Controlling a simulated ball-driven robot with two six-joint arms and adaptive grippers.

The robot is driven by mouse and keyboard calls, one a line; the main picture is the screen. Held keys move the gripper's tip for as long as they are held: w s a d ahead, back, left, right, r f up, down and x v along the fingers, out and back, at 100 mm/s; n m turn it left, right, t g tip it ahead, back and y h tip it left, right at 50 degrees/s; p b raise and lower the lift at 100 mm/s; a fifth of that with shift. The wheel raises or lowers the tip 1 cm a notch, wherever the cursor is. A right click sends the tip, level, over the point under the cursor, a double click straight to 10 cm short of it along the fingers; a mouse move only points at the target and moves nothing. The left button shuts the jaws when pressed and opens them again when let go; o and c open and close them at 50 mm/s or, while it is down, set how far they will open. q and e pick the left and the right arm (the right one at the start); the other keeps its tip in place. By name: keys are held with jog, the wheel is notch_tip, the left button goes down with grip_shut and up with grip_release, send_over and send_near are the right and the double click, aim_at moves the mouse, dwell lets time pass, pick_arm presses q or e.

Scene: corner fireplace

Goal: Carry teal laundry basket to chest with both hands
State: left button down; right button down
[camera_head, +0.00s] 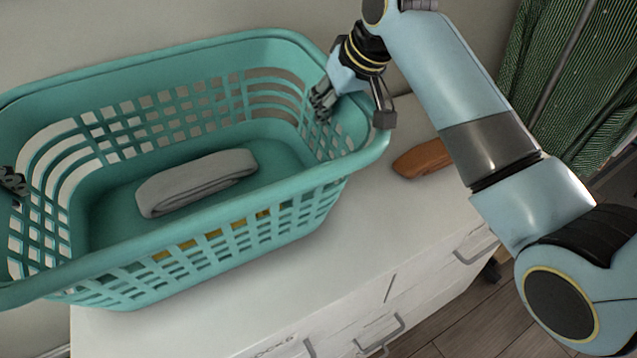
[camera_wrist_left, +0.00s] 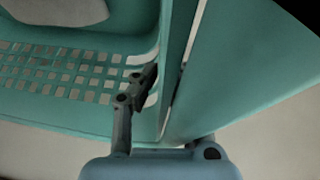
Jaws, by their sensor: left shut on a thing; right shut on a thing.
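The teal laundry basket (camera_head: 250,232) is at or just above the top of a white chest (camera_head: 300,290) in the head view; I cannot tell whether it touches. A folded grey cloth (camera_head: 197,182) lies inside it. My right gripper (camera_head: 352,108) is shut on the basket's right end wall, one finger inside and one outside. My left gripper (camera_head: 12,186) shows only in part at the left edge, inside the basket. In the left wrist view the left gripper (camera_wrist_left: 165,110) is shut on the basket's wall (camera_wrist_left: 215,75), close to the rim.
A brown wooden object (camera_head: 423,158) lies on the chest top right of the basket. The chest front has drawers with handles (camera_head: 381,335). A green striped curtain (camera_head: 575,80) hangs at the right. Wall stands behind the basket. Wooden floor (camera_head: 470,318) shows at lower right.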

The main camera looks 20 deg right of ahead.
pick_arm(q)
jog(key=shift+r, duration=0.1)
pick_arm(e)
jog(key=shift+r, duration=0.1)
pick_arm(q)
jog(key=c, duration=1.5)
grip_release()
pick_arm(e)
jog(key=c, duration=1.5)
grip_release()
jog(key=shift+s+r, duration=0.1)
pick_arm(q)
jog(key=v, duration=1.2)
pick_arm(e)
jog(key=v, duration=1.1)
jog(key=shift+s+d+r, duration=0.1)
jog(key=shift+s+r, duration=0.1)
jog(key=shift+r, duration=0.1)
